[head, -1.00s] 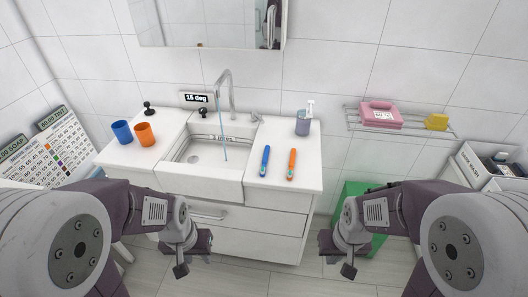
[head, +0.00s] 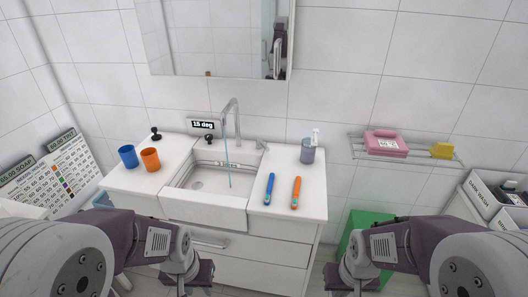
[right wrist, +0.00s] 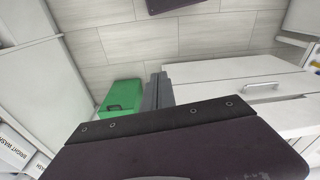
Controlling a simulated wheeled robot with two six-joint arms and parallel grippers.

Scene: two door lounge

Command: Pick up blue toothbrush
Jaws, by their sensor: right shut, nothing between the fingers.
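The blue toothbrush (head: 269,189) lies on the white counter to the right of the sink, just left of an orange toothbrush (head: 296,192). My left gripper (head: 190,288) is low in front of the cabinet, below and left of the blue toothbrush, and apart from it; its fingertips run near the lower edge of the head view, so its opening is unclear. My right gripper (head: 345,285) is low in front of the cabinet's right end, shut and empty. In the right wrist view, its dark fingers (right wrist: 158,92) point toward the floor and drawers.
The sink (head: 212,180) has a tap with running water. Blue (head: 128,156) and orange (head: 151,159) cups stand left of it. A soap dispenser (head: 308,151) stands behind the toothbrushes. A green box (head: 362,226) is right of the cabinet. A wall rack (head: 407,158) holds a pink item.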

